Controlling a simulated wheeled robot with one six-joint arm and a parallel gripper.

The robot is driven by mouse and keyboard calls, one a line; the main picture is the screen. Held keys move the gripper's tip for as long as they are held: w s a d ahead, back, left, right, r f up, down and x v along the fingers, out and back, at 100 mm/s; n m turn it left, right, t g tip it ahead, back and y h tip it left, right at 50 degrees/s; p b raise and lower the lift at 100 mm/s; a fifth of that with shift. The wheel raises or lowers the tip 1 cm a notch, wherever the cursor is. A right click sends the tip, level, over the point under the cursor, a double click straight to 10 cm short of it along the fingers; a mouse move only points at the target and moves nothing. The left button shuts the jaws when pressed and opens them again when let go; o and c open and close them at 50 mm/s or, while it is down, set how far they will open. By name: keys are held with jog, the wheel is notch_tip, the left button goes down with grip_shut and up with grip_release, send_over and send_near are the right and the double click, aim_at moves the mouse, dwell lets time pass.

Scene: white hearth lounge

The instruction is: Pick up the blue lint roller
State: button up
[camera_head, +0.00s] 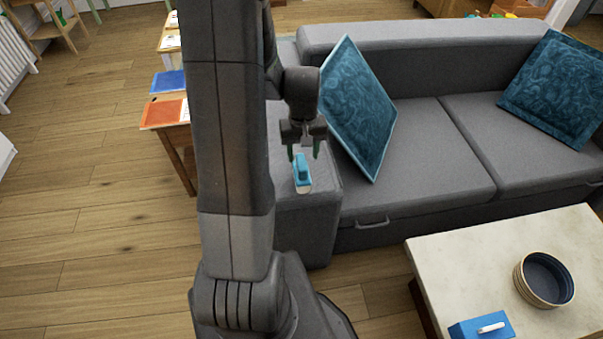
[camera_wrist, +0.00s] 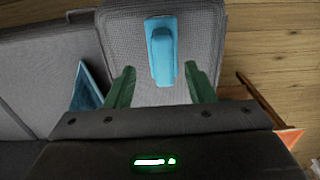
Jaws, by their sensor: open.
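The blue lint roller (camera_head: 302,172) lies on the grey sofa armrest (camera_head: 312,207), with a pale end toward the front. In the wrist view the lint roller (camera_wrist: 162,52) lies between the lines of the two fingers, a little beyond their tips. My gripper (camera_head: 303,152) is open and empty above the armrest, over the back part of the roller. In the wrist view the green fingers of my gripper (camera_wrist: 161,80) stand apart on either side of the roller's near end, and neither is seen touching it. The near end shows fully.
A teal cushion (camera_head: 358,110) leans on the sofa (camera_head: 415,150) just right of my gripper. A pale coffee table (camera_head: 470,255) with a round dark bowl (camera_head: 544,279) and a blue box (camera_head: 481,328) stands front right. A narrow wooden table (camera_head: 180,145) is left of the armrest.

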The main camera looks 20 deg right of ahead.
aim_at(301, 161)
jog(key=shift+w+a+f, duration=0.1)
jog(key=shift+f, duration=1.25)
jog(key=shift+a+f, duration=0.1)
jog(key=shift+f, duration=1.2)
jog(key=shift+c, duration=0.2)
grip_shut()
